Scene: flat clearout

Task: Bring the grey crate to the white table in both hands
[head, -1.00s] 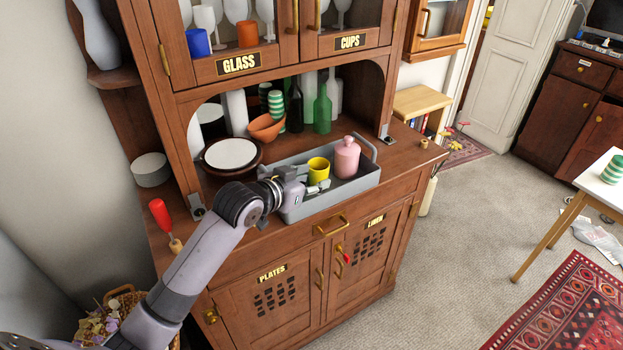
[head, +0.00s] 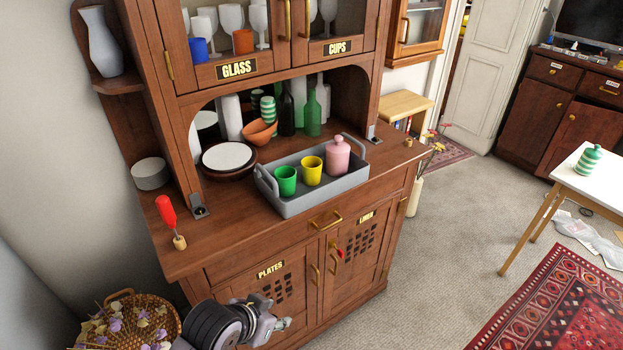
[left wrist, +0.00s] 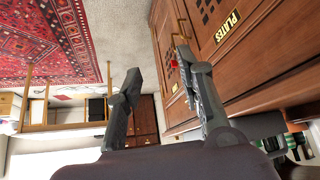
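The grey crate (head: 315,195) stands on the wooden dresser's counter, with a raised handle at each end. In it are a green cup (head: 286,181), a yellow cup (head: 311,170) and a pink bottle (head: 337,157). The white table (head: 596,187) is at the far right, with a green-and-white striped jar (head: 588,160) on it. My left gripper (head: 284,324) is low in front of the dresser doors, well below the crate. In the left wrist view its two fingers (left wrist: 157,60) are spread with nothing between them. My right gripper is not in view.
The dresser counter (head: 228,223) also bears a red-handled tool (head: 167,219) at left, a plate stack (head: 229,157) and bottles behind the crate. A basket (head: 122,325) is at lower left. Carpet (head: 455,225) lies clear between dresser and table; a red rug (head: 550,300) is nearer.

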